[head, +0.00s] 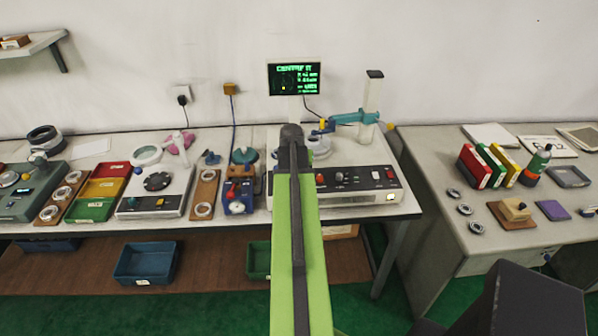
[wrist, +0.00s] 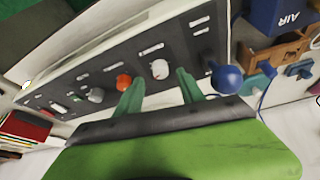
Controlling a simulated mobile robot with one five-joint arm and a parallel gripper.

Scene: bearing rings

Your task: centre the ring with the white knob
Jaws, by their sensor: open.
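The white knob (wrist: 160,69) sits on the dark front panel in the wrist view, between and just beyond my gripper's (wrist: 159,78) two green fingertips. The fingers are open and apart on either side of it; I cannot tell whether they touch it. In the head view my arm hides the white knob and my fingertips. A pale round part, perhaps the ring (head: 320,147), shows on top of the machine (head: 388,198), partly behind my arm. The screen (head: 294,78) above shows green text and a small round graphic with a yellow mark, too small to read fully.
An orange-red knob (wrist: 124,82) and a grey knob (wrist: 96,95) are on one side of the white knob. A blue ball (wrist: 227,78) is close on the other side. A second table (head: 440,225) is at right.

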